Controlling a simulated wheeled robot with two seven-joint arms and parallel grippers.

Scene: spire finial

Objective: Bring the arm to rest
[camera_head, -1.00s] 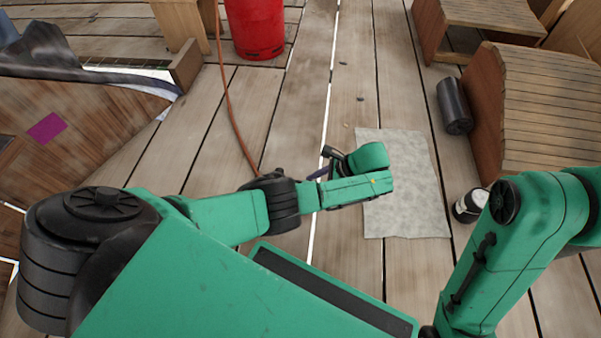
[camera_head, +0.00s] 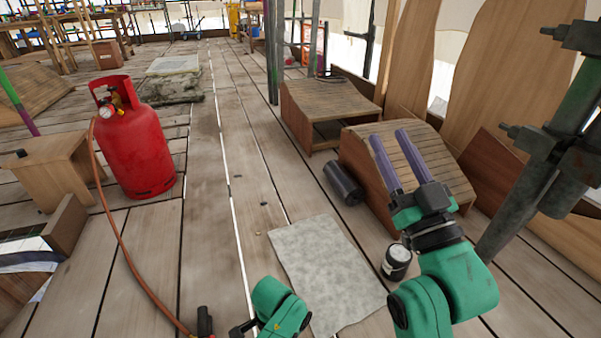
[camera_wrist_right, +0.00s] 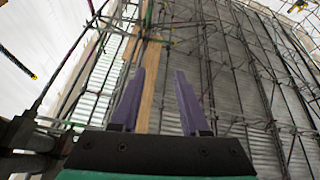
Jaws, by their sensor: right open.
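My right gripper (camera_head: 389,137) is raised on the right of the head view, its two purple fingers parallel, apart and pointing up. In the right wrist view the same gripper (camera_wrist_right: 160,72) has a clear gap between its fingers and nothing in it. Part of my green left arm (camera_head: 280,305) shows at the bottom of the head view. My left gripper's fingers do not show.
A red gas cylinder (camera_head: 133,140) with an orange hose (camera_head: 118,235) stands at left. A grey sheet (camera_head: 325,268) lies on the plank floor.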

